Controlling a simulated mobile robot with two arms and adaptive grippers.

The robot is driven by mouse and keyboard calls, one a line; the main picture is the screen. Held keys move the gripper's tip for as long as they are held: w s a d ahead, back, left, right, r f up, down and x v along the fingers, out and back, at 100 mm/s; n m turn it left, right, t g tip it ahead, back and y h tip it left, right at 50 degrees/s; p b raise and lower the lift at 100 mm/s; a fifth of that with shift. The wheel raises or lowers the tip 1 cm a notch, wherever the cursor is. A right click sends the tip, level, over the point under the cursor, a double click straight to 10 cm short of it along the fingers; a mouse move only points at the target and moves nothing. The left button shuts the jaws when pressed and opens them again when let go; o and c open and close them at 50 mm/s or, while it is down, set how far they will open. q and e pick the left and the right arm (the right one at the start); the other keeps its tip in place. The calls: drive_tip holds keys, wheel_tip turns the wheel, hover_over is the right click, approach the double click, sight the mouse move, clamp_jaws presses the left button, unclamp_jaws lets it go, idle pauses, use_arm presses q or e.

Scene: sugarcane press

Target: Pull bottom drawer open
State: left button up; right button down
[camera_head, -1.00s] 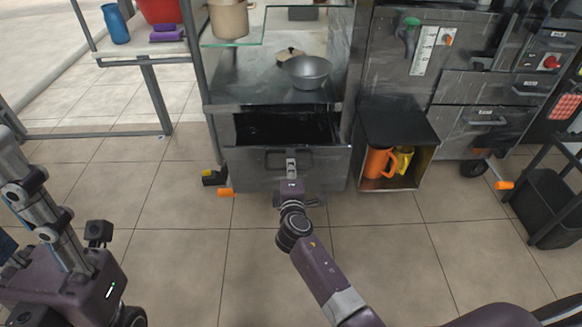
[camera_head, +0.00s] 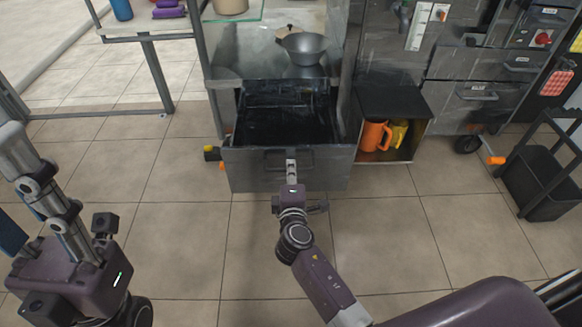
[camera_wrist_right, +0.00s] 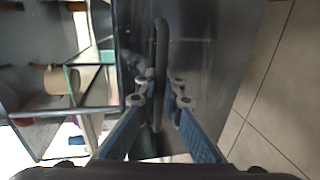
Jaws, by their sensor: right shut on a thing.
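The bottom drawer (camera_head: 240,172) of the metal cabinet is pulled well out, and its dark inside (camera_head: 285,125) looks empty. Its bar handle (camera_head: 273,153) is on the front panel. My right gripper (camera_head: 291,168) is at the handle, near the middle of the front. In the right wrist view the handle (camera_wrist_right: 161,60) runs between the two blue fingers of my gripper (camera_wrist_right: 158,115), which are shut on it. On the left, part of my left arm shows, but I cannot make out its fingertips.
Right of the drawer, an open black-topped box (camera_head: 392,102) holds an orange mug (camera_head: 374,135) and a yellow one (camera_head: 398,134). A black bin (camera_head: 536,182) stands far right. The tiled floor (camera_head: 190,225) in front is clear.

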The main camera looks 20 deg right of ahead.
drive_tip(key=c, duration=2.1)
unclamp_jaws()
drive_tip(key=v, duration=1.2)
